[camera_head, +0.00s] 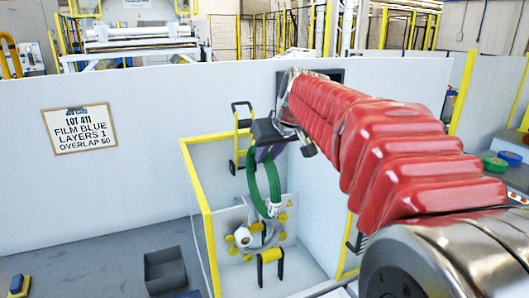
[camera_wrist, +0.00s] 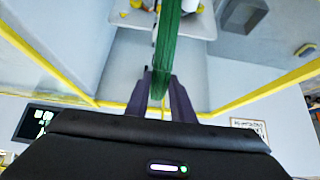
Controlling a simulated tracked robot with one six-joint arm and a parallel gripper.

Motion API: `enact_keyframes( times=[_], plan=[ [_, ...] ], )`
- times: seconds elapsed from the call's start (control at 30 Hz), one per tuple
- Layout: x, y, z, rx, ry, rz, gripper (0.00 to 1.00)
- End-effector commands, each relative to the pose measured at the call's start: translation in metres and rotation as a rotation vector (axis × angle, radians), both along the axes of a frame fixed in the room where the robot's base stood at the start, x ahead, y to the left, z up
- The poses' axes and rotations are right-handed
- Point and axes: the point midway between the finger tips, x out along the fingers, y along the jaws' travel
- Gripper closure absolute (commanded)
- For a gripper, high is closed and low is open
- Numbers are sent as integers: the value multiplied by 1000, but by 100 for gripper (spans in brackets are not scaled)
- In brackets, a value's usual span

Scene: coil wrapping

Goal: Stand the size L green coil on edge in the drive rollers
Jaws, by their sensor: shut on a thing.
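The green coil (camera_head: 252,178) hangs below my gripper (camera_head: 263,152) in the head view, standing edge-down with a white label near its lower end. The jaws are shut on its upper rim. In the wrist view the coil (camera_wrist: 167,50) runs up from between the purple fingers of my gripper (camera_wrist: 163,92). The wrapping machine's yellow rollers (camera_head: 231,239) show below the coil, on and around a pale plate. The coil's lower end overlaps this plate in the head view; I cannot tell whether it touches anything.
A yellow-framed enclosure (camera_head: 206,215) surrounds the machine. A white roll (camera_head: 243,234) sits by the rollers. A grey bin (camera_head: 165,271) stands on the floor at left. A sign (camera_head: 80,128) reads LOT 411, film blue, layers 1, overlap 50. More coils (camera_head: 495,164) lie at far right.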

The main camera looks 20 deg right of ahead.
Motion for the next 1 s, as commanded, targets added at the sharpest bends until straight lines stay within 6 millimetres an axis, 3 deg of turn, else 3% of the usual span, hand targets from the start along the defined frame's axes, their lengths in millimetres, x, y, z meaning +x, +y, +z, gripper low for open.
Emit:
enact_keyframes(
  times=[1.0],
  plan=[
    [1, 2, -61, 0, -4, 4, 100]
  ],
)
